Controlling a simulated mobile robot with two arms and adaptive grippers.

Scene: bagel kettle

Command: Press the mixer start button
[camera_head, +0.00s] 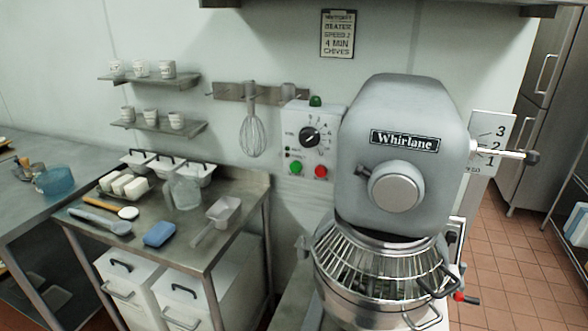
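The mixer (400,150) is a large grey machine labelled "Whirlane", standing right of centre with a wire guard (375,265) over its steel bowl (375,305). A white control box (308,137) is on the wall side to its left. It carries a black dial, a green button (296,167) at lower left, a red button (321,171) at lower right and a green dome (316,101) on top. The task's start button is not labelled legibly. Neither of my grippers is in view.
A steel table (215,238) at left holds white tubs, a clear jug (184,192), a scoop (217,219), a blue sponge (159,234) and utensils. A whisk (252,132) hangs on the wall. Tiled floor (510,270) is open at right.

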